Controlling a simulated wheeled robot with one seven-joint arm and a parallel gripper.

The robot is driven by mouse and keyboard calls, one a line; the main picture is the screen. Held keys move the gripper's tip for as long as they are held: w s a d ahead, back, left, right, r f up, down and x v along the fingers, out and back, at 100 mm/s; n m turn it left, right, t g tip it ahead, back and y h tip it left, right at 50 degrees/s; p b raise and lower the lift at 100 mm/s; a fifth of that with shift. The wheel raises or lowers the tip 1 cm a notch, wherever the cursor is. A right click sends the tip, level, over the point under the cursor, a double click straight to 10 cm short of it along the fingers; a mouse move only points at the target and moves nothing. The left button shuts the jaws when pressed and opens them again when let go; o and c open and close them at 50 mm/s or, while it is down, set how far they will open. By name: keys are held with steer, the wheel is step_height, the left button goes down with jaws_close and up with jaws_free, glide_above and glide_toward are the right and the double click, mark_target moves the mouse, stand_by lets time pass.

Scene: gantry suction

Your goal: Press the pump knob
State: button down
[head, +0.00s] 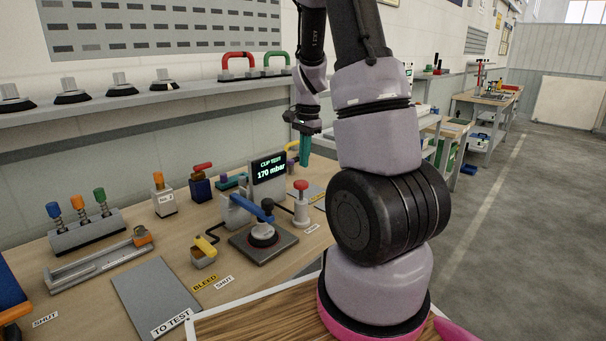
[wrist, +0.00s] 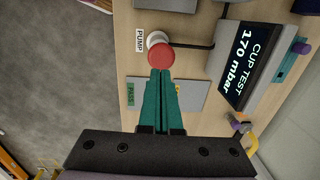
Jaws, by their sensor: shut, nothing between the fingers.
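The pump knob (head: 300,186) is a red round cap on a pale grey post, standing on the bench right of the display in the head view. In the wrist view the red knob (wrist: 161,56) is just beyond my fingertips, beside a label reading PUMP (wrist: 140,41). My gripper (head: 305,152) has green fingers pointing down, shown above and behind the knob in the head view. In the wrist view the fingers of my gripper (wrist: 161,74) are together and empty. Their tips look close to the knob's edge; I cannot tell whether they touch.
The cup test display (head: 269,169) reads 170 mbar. A suction cup stand with a blue lever (head: 262,235) is left of the knob. A grey mat (wrist: 190,93) marked PASS lies under my fingers in the wrist view. A wall shelf (head: 150,99) runs behind the bench.

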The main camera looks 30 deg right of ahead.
mark_target(304, 182)
step_height(304, 182, down, 5)
steer(key=shift+w+a+f, duration=0.1)
steer(key=shift+a, duration=0.05)
stand_by(0.4)
steer(key=shift+f, duration=1.8)
steer(key=shift+r, duration=0.25)
step_height(304, 182, up, 14)
steer(key=shift+s+d, duration=0.25)
steer(key=shift+d, duration=0.15)
